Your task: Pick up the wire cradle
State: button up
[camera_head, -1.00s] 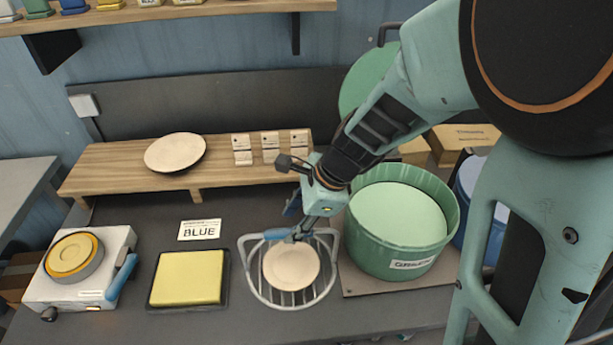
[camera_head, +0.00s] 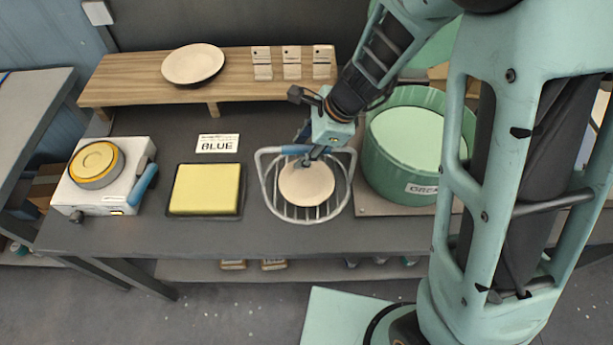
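The wire cradle (camera_head: 325,212) stands on the dark bench, between the yellow pad and the green tub. It is a grey wire basket with a raised loop handle that has a blue grip (camera_head: 291,150). A pale round plate (camera_head: 307,184) lies in it. My gripper (camera_head: 308,158) is at the handle at the back of the cradle, close to the blue grip and above the plate's far edge. The fingers are small and partly hidden, so I cannot tell whether they are closed on the handle.
The green tub (camera_head: 398,175) stands close on the right. The yellow pad (camera_head: 205,189) in a black tray and a white device (camera_head: 104,190) stand left. A wooden shelf (camera_head: 130,88) behind carries a plate (camera_head: 193,64) and small cards. A sign reading BLUE (camera_head: 217,143) lies behind the pad.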

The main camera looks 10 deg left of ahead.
jog(key=shift+f, duration=0.25)
jog(key=shift+c, duration=0.2)
grip_shut()
dwell(0.3)
